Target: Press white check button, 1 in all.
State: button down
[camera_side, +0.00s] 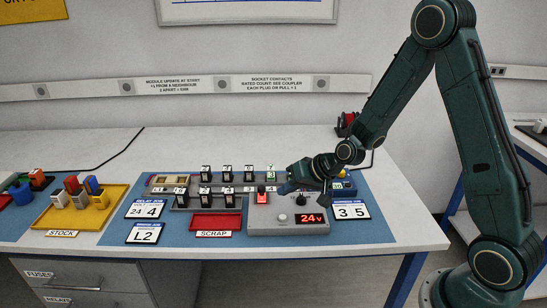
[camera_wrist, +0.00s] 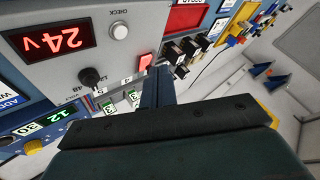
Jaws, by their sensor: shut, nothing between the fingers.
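The white check button (camera_wrist: 119,30) is a round pale button labelled CHECK on the grey console (camera_wrist: 150,12). In the side view the button (camera_side: 282,217) sits on the sloping console front, left of the red 24V display (camera_side: 312,218). My gripper (camera_side: 285,188) is shut and empty, above the back part of the console and behind the button. In the wrist view its fingertips (camera_wrist: 159,72) are together beside a small red switch, apart from the button. I cannot tell whether they touch the switch.
A black knob (camera_wrist: 91,77) stands on the console near my fingers. The red switch (camera_side: 261,199) is at the console's left. A red scrap tray (camera_side: 215,222) and rows of black plug-in modules (camera_side: 206,198) lie further left. A yellow stock tray (camera_side: 78,217) is at the far left.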

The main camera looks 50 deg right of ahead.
jog(key=shift+f, duration=3.05)
jog(key=shift+f, duration=0.15)
jog(key=shift+f, duration=0.25)
jog(key=shift+f, duration=0.4)
dwell(0.7)
jog(key=shift+r, duration=0.8)
jog(key=shift+r, duration=0.1)
dwell(0.3)
jog(key=shift+r, duration=2.45)
